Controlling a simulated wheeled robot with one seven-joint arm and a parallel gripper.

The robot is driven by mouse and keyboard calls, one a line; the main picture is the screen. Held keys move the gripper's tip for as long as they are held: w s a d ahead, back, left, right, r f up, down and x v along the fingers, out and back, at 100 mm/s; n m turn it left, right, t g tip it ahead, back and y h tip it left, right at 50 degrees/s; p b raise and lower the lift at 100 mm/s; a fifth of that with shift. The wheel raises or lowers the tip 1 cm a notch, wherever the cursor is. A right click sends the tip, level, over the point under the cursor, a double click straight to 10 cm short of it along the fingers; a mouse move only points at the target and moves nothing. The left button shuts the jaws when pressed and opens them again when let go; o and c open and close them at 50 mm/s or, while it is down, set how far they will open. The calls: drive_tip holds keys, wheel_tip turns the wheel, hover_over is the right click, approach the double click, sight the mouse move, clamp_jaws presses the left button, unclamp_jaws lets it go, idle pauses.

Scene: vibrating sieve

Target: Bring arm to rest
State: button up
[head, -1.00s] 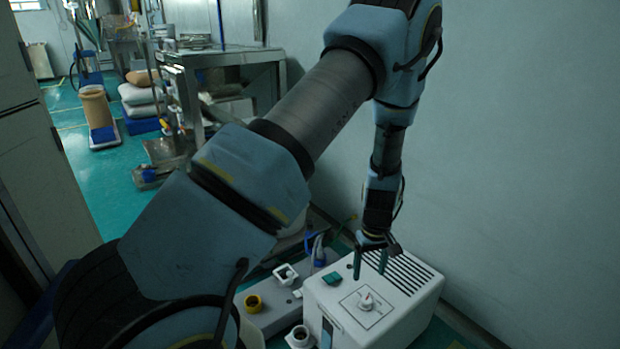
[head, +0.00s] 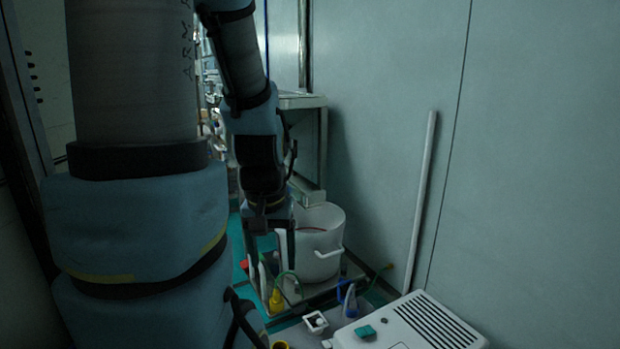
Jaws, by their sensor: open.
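My gripper (head: 270,250) points down near the middle of the head view. It is in front of a white bucket (head: 322,240) and covers part of the bucket's left side. Its fingers are apart, and nothing shows between them. My arm fills the left of the view and hides much of the room behind it. I cannot tell how far the fingers are from the bucket.
A white control box (head: 436,320) with a slotted top and a green switch (head: 365,331) is at the lower right. A yellow bottle (head: 277,300) stands below the gripper. A white pole (head: 420,200) leans on the wall. A metal table (head: 303,101) stands behind.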

wheel_tip(320, 180, up, 24)
drive_tip(key=p, duration=2.2)
drive_tip(key=shift+w+d+p, duration=0.15)
drive_tip(key=shift+w+p, duration=0.05)
drive_tip(key=shift+p, duration=0.1)
drive_tip(key=shift+f, duration=0.15)
